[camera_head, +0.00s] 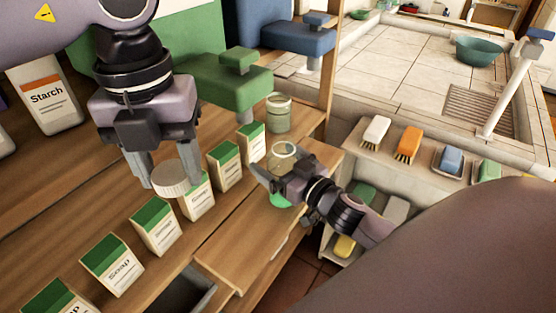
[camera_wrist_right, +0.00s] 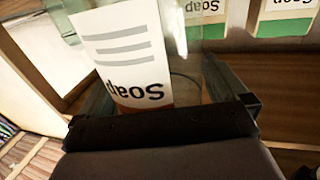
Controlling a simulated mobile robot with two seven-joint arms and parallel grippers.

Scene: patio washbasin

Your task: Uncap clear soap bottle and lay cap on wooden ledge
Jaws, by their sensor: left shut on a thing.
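My left gripper (camera_head: 170,168) is shut on a round white cap (camera_head: 171,181), held above the row of soap boxes. The clear soap bottle (camera_head: 284,153) has an open top without a cap, and green liquid shows low in it. My right gripper (camera_head: 277,176) is shut around the bottle's body. The right wrist view shows the bottle's white "Soap" label (camera_wrist_right: 122,52) between the fingers. Whether the bottle's base rests on wood is hidden. A wooden ledge (camera_head: 243,240) lies below and in front of the boxes, with bare surface left of the bottle.
Several green-and-white soap boxes (camera_head: 112,266) line the wooden shelf. A clear jar (camera_head: 279,113) stands behind the bottle. Brushes (camera_head: 408,142) and sponges lie on the right shelf.

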